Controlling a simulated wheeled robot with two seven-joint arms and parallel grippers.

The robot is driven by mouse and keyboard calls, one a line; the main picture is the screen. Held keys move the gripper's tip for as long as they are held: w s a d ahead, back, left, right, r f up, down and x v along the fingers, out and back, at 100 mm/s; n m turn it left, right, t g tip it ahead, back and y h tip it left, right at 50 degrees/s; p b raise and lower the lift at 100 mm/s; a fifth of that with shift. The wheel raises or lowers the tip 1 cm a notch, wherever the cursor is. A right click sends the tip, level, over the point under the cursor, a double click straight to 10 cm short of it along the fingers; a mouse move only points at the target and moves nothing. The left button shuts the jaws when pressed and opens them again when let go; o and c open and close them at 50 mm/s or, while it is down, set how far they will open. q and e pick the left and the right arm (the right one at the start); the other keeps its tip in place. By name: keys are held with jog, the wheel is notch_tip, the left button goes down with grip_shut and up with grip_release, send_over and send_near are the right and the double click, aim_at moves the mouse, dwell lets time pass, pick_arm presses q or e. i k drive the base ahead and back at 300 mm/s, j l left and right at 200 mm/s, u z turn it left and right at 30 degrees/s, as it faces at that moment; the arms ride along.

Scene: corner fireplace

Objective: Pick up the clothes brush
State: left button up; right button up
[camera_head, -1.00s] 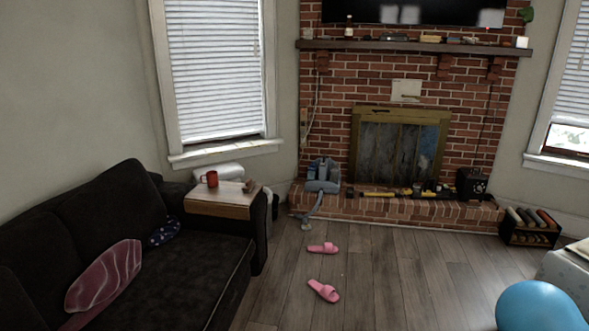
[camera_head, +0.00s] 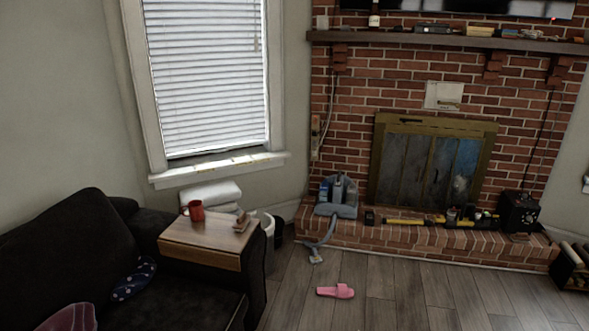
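No clothes brush can be made out for certain. A small brown object (camera_head: 242,222) lies on the right side of the wooden armrest tray (camera_head: 200,258), and it may be the brush; it is too small to tell. A red mug (camera_head: 196,211) stands on the tray to its left. Neither of my grippers is in view.
The dark sofa (camera_head: 60,245) fills the lower left. White rolled towels (camera_head: 211,194) and a white bin (camera_head: 267,232) are behind and beside the tray. A grey vacuum (camera_head: 337,196) stands on the brick hearth. A pink slipper (camera_head: 336,291) lies on the otherwise open wooden floor.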

aim_at(244, 219)
jog(key=i, duration=0.85)
jog(key=i+j+z, duration=0.1)
jog(key=i, duration=0.7)
